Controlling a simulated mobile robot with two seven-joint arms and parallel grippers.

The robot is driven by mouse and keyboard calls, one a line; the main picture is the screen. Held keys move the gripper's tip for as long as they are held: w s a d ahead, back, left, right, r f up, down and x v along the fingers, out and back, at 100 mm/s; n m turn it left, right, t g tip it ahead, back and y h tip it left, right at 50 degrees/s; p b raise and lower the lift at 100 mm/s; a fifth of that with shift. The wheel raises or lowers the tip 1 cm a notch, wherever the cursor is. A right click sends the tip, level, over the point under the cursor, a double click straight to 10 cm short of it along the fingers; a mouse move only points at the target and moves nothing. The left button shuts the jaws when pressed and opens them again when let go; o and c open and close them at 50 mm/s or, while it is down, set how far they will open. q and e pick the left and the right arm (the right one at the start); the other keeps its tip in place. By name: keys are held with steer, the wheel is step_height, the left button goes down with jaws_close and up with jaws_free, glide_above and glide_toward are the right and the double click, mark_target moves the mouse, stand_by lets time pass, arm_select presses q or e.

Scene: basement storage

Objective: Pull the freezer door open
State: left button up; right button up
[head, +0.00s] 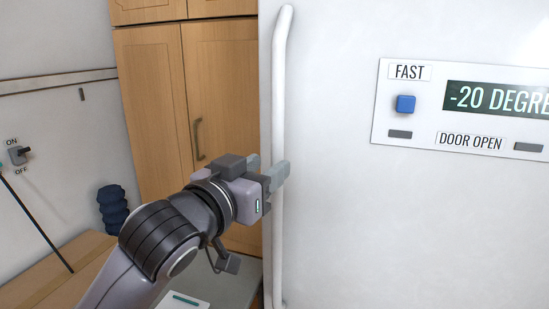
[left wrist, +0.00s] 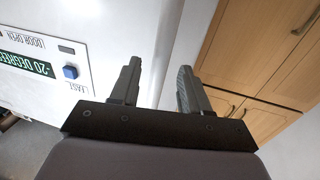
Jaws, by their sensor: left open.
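The white freezer door (head: 400,220) fills the right of the head view, and its front also shows in the left wrist view (left wrist: 110,30). A long white vertical handle (head: 281,110) runs along the door's left edge. My left gripper (head: 268,168) is open at the lower half of the handle, with one finger on the handle's right side and the other to its left. In the left wrist view the two fingers (left wrist: 159,68) stand apart, with a white strip beyond the gap. I cannot tell whether either finger touches the handle. The door looks closed.
A door panel has a blue button (head: 405,104) and a "-20 DEGREES" display (head: 500,97). Wooden cabinets (head: 155,95) stand left of the freezer. A wooden bench (head: 60,270) and a dark blue ribbed object (head: 112,208) are lower left. A wall switch (head: 18,155) is at far left.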

mark_target(274, 162)
arm_select(q)
steer(key=shift+x, duration=2.45)
jaws_close()
